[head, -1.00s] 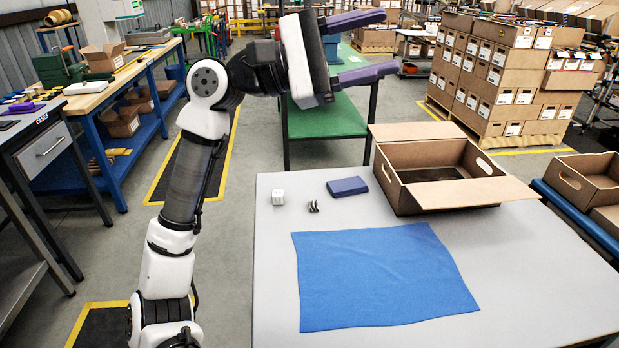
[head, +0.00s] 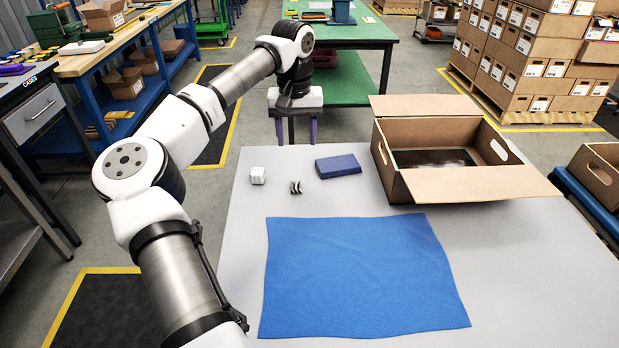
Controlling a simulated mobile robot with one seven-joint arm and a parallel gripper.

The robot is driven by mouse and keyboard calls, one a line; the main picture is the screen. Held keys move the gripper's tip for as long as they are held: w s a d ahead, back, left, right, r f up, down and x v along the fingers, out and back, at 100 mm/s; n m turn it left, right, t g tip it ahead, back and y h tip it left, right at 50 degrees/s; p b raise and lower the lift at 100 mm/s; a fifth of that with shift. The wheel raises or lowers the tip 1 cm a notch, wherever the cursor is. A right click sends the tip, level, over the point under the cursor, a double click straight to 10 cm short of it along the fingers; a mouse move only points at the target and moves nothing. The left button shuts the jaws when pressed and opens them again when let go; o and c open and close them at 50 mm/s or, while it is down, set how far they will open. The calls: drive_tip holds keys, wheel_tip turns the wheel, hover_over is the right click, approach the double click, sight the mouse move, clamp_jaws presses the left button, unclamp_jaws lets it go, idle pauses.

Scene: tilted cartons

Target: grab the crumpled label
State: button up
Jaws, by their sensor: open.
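The crumpled label (head: 295,187) looks like a small, black-and-white striped scrap on the grey table, between a white cube and a blue block. My gripper (head: 296,140) points down at the table's far edge, behind the label in the head view. Its two purple fingers are spread apart with nothing between them. The gripper is clear of the label. Its fingertips end at the line of the table edge, and I cannot tell whether the edge hides part of them.
The white cube (head: 257,175) is left of the label and the dark blue block (head: 338,166) right of it. An open carton (head: 455,185) with a dark flat thing inside stands further right. A blue cloth (head: 360,275) lies flat in front. A green table (head: 350,35) stands behind.

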drive_tip(key=p, duration=0.1)
hover_over(296, 183)
drive_tip(key=f, duration=0.8)
drive_tip(key=shift+s+d+f, duration=0.1)
drive_tip(key=shift+d+f, duration=0.05)
drive_tip(key=shift+d, duration=0.1)
drive_tip(key=shift+a+f+p, duration=0.15)
drive_tip(key=shift+f+p, duration=0.35)
drive_tip(key=shift+f, duration=0.85)
drive_tip(key=shift+a+f+p, duration=0.1)
drive_tip(key=shift+f+p, duration=0.4)
drive_tip(key=shift+f, duration=0.85)
drive_tip(key=shift+c, duration=0.4)
drive_tip(key=c, duration=1)
